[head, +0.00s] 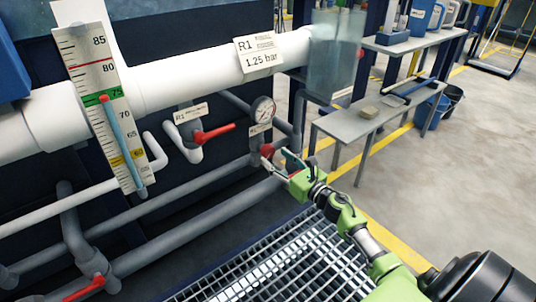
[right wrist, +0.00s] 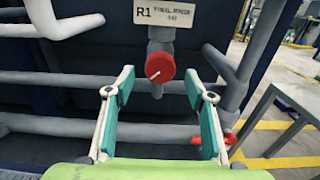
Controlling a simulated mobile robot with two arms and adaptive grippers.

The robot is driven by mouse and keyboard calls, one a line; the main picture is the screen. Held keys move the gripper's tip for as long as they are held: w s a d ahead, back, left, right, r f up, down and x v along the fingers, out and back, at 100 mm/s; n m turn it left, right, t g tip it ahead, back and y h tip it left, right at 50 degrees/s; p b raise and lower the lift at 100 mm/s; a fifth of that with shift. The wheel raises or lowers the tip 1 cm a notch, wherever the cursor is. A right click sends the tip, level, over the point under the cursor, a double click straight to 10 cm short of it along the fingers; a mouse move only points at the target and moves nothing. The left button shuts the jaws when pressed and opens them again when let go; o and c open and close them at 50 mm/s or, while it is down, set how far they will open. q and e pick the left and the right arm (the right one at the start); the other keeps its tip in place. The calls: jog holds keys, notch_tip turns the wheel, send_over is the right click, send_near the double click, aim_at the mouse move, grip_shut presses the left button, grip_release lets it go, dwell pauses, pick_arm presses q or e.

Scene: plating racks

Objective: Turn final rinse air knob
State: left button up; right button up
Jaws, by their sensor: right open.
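The final rinse air knob is a round red knob (right wrist: 160,67) with a white pointer mark, on a grey vertical pipe. A white label (right wrist: 164,13) reading R1 FINAL RINSE AIR is above it. In the head view the red knob (head: 267,150) sits below the pressure gauge, partly beside my gripper. My right gripper (head: 279,162) is open just in front of the knob. In the right wrist view its teal finger pads (right wrist: 159,86) stand left and right of the knob, with gaps on both sides and nothing held. My left gripper is not in view.
A round gauge (head: 263,109) is above the knob. A red lever valve (head: 214,133) is to its left, and another red lever (head: 84,288) is at the lower left. Grey pipes run close behind. A grey bench (head: 346,126) stands to the right, over open floor.

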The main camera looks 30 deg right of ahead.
aim_at(270, 153)
jog(key=shift+w+a+b, duration=0.2)
jog(key=shift+w+b, duration=0.2)
jog(key=shift+w, duration=2.2)
jog(key=c, duration=1.1)
